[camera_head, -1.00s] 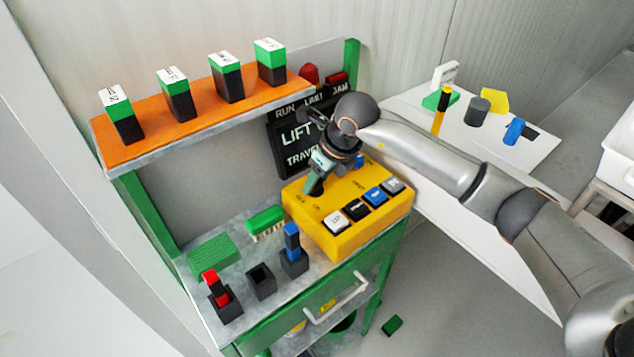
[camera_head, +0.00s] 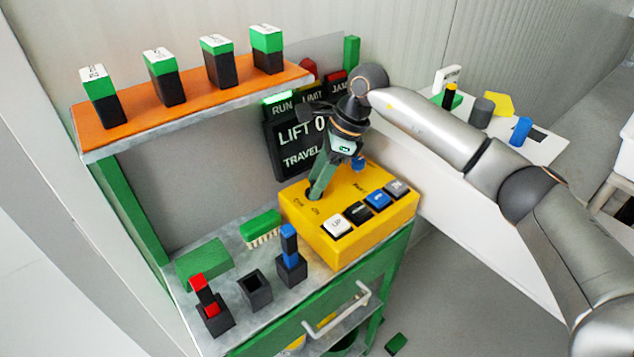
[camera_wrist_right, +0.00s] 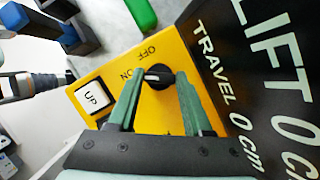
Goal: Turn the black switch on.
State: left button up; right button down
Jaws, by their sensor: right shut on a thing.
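The black switch (camera_wrist_right: 158,78) is a round knob on the yellow control box (camera_head: 345,244), with OFF and ON lettered beside it. In the wrist view its pale bar lies along the line toward ON. My right gripper (camera_wrist_right: 155,85) has its green fingers on either side of the knob and is shut on it. In the head view the right gripper (camera_head: 316,190) reaches down to the far left part of the box, and its fingers largely hide the knob.
White UP (camera_head: 337,225), black, blue and grey buttons line the box's front. The display board (camera_head: 292,140) stands close behind the gripper; its green RUN lamp (camera_head: 277,98) glows. An orange shelf (camera_head: 200,103) overhangs at left. A green brush (camera_head: 261,227) and black holders stand left of the box.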

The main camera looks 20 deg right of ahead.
jog(key=shift+n, duration=0.5)
jog(key=shift+c, duration=1.6)
grip_release()
jog(key=w+b+v, duration=0.1)
jog(key=v, duration=1.1)
jog(key=shift+s+d+r+g, duration=0.15)
jog(key=shift+s+r+g, duration=0.1)
jog(key=shift+r+g, duration=0.05)
jog(key=shift+f, duration=0.1)
